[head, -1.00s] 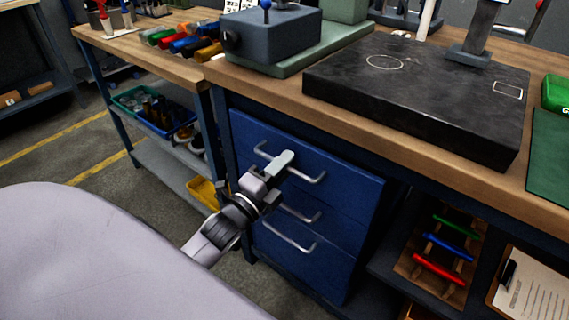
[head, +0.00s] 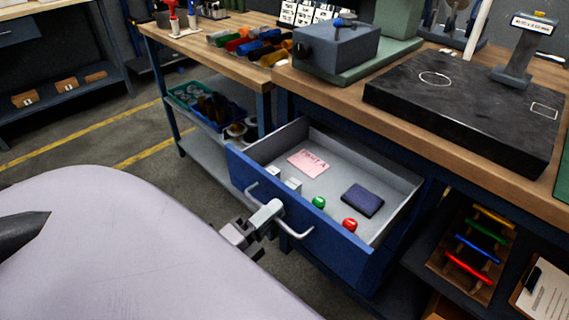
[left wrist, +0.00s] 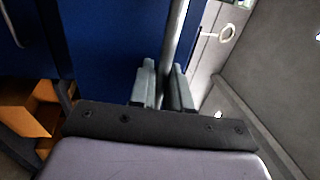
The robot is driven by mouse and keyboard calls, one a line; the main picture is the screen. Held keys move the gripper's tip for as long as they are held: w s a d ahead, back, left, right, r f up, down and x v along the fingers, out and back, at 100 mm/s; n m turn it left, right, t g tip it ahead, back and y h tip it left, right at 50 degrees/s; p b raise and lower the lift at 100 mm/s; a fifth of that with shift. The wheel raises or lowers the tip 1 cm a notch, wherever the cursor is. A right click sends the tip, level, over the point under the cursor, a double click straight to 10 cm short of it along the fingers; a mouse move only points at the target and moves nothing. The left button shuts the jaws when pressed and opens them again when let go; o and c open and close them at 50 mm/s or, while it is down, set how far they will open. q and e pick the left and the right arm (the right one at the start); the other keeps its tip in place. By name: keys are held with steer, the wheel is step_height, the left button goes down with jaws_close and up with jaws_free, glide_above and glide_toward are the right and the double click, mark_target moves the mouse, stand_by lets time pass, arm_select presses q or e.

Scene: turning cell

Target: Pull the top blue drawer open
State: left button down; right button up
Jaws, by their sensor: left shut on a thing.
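The top blue drawer (head: 325,240) stands well out from the cabinet under the bench, and its grey inside shows. It holds a pink note (head: 309,161), a dark blue box (head: 362,200), a green ball-like piece (head: 318,202), a red one (head: 349,225) and small whitish blocks (head: 283,178). My left gripper (head: 268,213) is shut on the drawer's metal handle (head: 294,232). The left wrist view shows its two fingers (left wrist: 163,88) either side of the handle bar (left wrist: 174,45), with the blue front beside it. My right gripper does not show.
The wooden bench top (head: 420,137) with a black surface plate (head: 470,105) overhangs the cabinet. A shelf cart (head: 200,150) stands to the left. A rack of coloured handles (head: 472,255) sits in the shelf at right. Open floor lies left of the drawer.

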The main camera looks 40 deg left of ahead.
arm_select(q)
steer(key=shift+r+v, duration=0.15)
steer(key=shift+v, duration=0.65)
steer(key=shift+r+v, duration=0.15)
steer(key=shift+v, duration=0.65)
steer(key=c, duration=1.3)
jaws_free()
steer(key=shift+s, duration=0.1)
steer(key=shift+v, duration=3.55)
